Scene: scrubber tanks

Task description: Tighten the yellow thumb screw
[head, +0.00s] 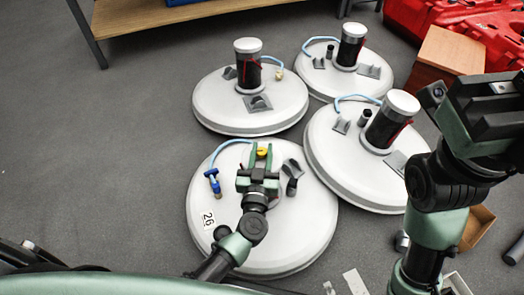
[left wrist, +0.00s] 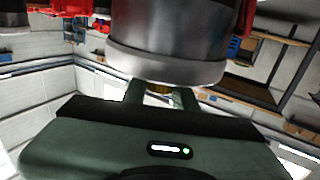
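The yellow thumb screw (head: 263,152) shows in the head view on the near round white tank lid (head: 307,215), the one marked 26. My left gripper (head: 263,156) is at it, with one green finger on each side of the screw. The left wrist view shows the two fingers (left wrist: 160,93) apart, with a small yellow-brown patch between them, below a grey metal cylinder. I cannot tell whether the fingers touch the screw. My right gripper (head: 492,108) is at the right edge of the head view, away from the lids; its fingertips are not clear.
A blue valve with a hose (head: 212,180) and a grey clamp (head: 292,172) flank my left gripper. Other white lids with dark, grey-capped cylinders (head: 248,70) stand behind. A brown box (head: 447,52) and red cans (head: 480,30) are at back right. The floor at left is clear.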

